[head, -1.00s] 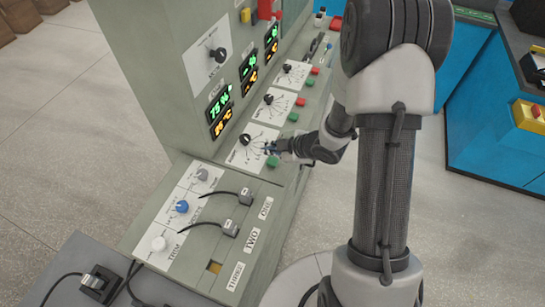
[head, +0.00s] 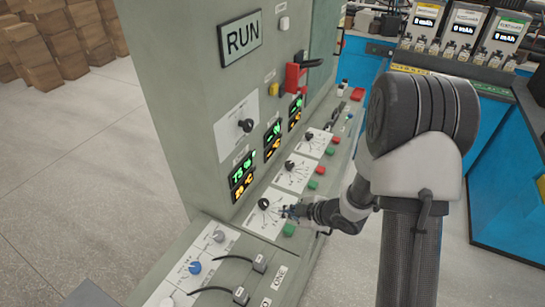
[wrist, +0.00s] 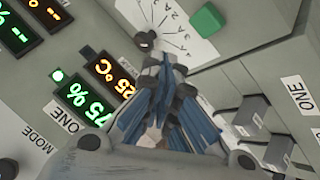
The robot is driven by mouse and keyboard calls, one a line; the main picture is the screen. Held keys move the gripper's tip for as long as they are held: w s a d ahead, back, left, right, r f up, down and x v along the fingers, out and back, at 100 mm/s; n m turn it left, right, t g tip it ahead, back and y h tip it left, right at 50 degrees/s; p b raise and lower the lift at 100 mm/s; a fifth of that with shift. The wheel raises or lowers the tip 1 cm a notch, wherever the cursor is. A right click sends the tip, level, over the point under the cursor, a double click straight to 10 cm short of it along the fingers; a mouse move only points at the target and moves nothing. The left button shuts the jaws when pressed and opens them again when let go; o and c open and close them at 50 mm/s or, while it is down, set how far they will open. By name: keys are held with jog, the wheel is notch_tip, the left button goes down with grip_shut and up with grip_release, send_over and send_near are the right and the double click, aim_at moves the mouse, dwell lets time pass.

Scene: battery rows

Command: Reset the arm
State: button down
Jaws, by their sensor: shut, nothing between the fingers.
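My gripper (head: 285,211) is shut and empty. It is just to the right of the black selector knob (head: 264,203) on the nearest white dial plate (head: 252,218) of the grey-green machine. In the wrist view my gripper (wrist: 164,66) has its dark fingers together, close to the black knob (wrist: 144,40); I cannot tell whether they touch. A green button (head: 289,230) lies just below the gripper in the head view, and the button also shows in the wrist view (wrist: 206,20). My arm reaches in from the right.
Two further dial plates with knobs and red and green buttons run up the panel behind. A blue knob (head: 195,267) and black cables lie in front. A grey cabinet wall with a RUN sign (head: 242,38) rises at the left. Blue benches (head: 497,215) stand at the right.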

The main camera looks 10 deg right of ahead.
jog(key=s+d+r+m+h, duration=0.3)
jog(key=d+r+m+h, duration=0.1)
jog(key=r, duration=0.5)
jog(key=s+d+r+m+h, duration=0.2)
jog(key=d+r+m+h, duration=0.15)
jog(key=r, duration=0.55)
jog(key=s+a+r+m+g, duration=0.1)
jog(key=s+a+r+m, duration=0.1)
jog(key=s, duration=0.5)
jog(key=s+a+r+m+g+y, duration=0.1)
jog(key=s+a+r+m, duration=0.1)
jog(key=s, duration=0.5)
jog(key=s+a+r+m+y+b, duration=0.1)
jog(key=s+a+r+m, duration=0.1)
jog(key=s, duration=0.6)
jog(key=a+m, duration=0.1)
jog(key=m, duration=0.1)
jog(key=shift+r+m+g, duration=0.3)
jog(key=shift+m+g, duration=0.05)
jog(key=shift+g, duration=0.05)
